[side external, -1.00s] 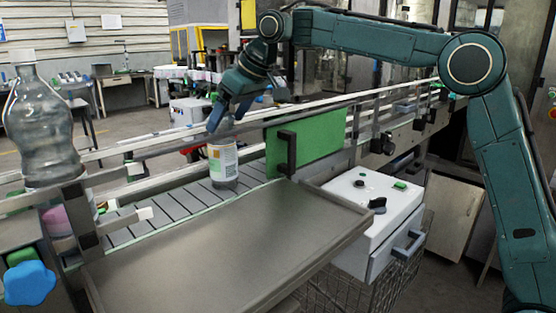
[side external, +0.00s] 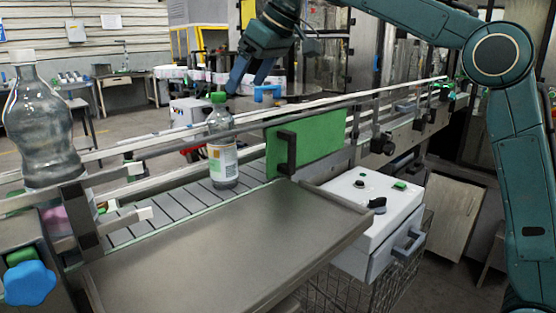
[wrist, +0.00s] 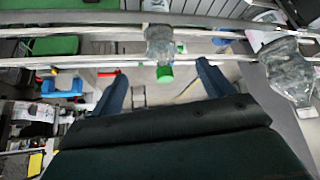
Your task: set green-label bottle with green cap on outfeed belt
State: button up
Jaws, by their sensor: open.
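The bottle with a green cap (side external: 221,145) stands upright on the slatted outfeed belt (side external: 150,208). Its label is white with green and orange parts. My gripper (side external: 248,92) is open and empty, above and to the right of the cap, apart from the bottle. In the wrist view the green-capped bottle (wrist: 160,50) shows beyond the two spread fingers of my gripper (wrist: 160,85), with nothing between them.
A large clear bottle with a white cap (side external: 42,120) stands at the left. Guide rails (side external: 330,112) run along the belt, with a green panel (side external: 305,142) at its right. A bare metal tray (side external: 220,250) and white control box (side external: 375,205) are in front.

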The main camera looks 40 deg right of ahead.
jog(key=shift+s, duration=0.1)
dwell(0.4)
jog(key=s+d+f+m, duration=0.1)
jog(key=s+d+f, duration=0.1)
jog(key=s, duration=0.6)
jog(key=s+d+f+m, duration=0.1)
jog(key=s+f, duration=0.1)
jog(key=s, duration=0.6)
jog(key=s+d+f+m+h, duration=0.1)
jog(key=s+d+f, duration=0.1)
jog(key=s+f, duration=0.6)
jog(key=s+d+f+m+h, duration=0.1)
jog(key=s+d+f, duration=0.2)
jog(key=s+f, duration=0.5)
jog(key=s, duration=0.2)
jog(key=shift+s+d+g, duration=0.15)
jog(key=shift+s+g, duration=0.15)
jog(key=shift+c, duration=0.4)
